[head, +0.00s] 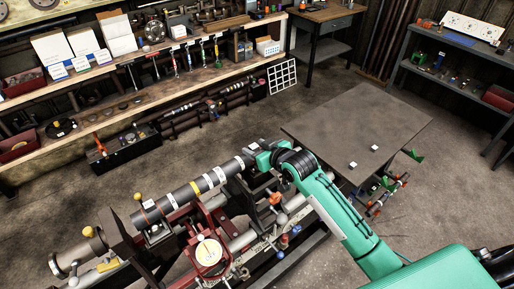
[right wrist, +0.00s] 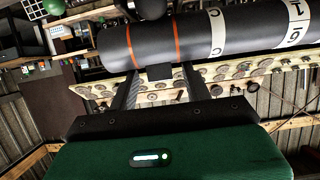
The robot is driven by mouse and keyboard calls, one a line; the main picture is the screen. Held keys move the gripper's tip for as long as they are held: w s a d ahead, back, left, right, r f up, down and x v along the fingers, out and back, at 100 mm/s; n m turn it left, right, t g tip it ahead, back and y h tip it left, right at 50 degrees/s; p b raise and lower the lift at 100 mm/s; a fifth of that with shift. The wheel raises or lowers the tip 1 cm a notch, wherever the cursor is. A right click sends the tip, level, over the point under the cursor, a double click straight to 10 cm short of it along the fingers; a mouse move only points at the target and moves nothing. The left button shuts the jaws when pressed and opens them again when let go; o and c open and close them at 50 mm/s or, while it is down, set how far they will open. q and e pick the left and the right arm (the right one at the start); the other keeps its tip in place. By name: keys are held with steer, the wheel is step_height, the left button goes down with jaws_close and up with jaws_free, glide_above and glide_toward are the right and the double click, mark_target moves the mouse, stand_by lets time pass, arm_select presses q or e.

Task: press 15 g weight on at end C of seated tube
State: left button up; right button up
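The dark grey tube (head: 208,181) lies seated along the lathe, with white and yellow bands. In the right wrist view the tube (right wrist: 195,40) shows two orange rings, white labels and the letter C. A small dark square block (right wrist: 160,72), which looks like the weight, sits against the tube between the orange rings. My right gripper (right wrist: 161,76) has its fingers spread on either side of this block, with small gaps. In the head view the right gripper (head: 258,156) is at the tube's far right end. My left gripper is out of view.
The lathe's red fixture with a round dial (head: 208,252) stands in front of the tube. A grey table (head: 385,115) with two small white pieces is behind my right arm. A crowded workbench (head: 150,92) runs along the back left. Open floor lies between.

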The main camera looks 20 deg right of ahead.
steer(key=shift+s+f, duration=0.1)
steer(key=shift+s+d+b, duration=0.1)
steer(key=shift+s+b, duration=0.2)
steer(key=shift+s, duration=0.1)
steer(key=r+b+v, duration=0.1)
steer(key=b+v, duration=0.3)
steer(key=v, duration=0.9)
steer(key=s+a+f+m+g+h, duration=0.15)
steer(key=s+f+g, duration=0.35)
steer(key=s+f, duration=0.6)
steer(key=s+f+m+g+h, duration=0.1)
steer(key=s+f+g+h, duration=0.25)
steer(key=s+f, duration=0.8)
steer(key=s+f+g+b, duration=0.1)
steer(key=s+f, duration=0.1)
steer(key=f, duration=1.4)
steer(key=s+f+g+b, duration=0.1)
steer(key=s+f+b, duration=0.1)
steer(key=f, duration=1.5)
steer(key=s+d+f+b, duration=0.1)
steer(key=s+d+f, duration=0.1)
steer(key=s+f, duration=0.7)
steer(key=s+d+f+g, duration=0.1)
steer(key=s+f, duration=0.8)
steer(key=f, duration=0.2)
steer(key=shift+s+d+n+b, duration=0.2)
steer(key=shift+d+n+b, duration=0.2)
steer(key=shift+n, duration=0.05)
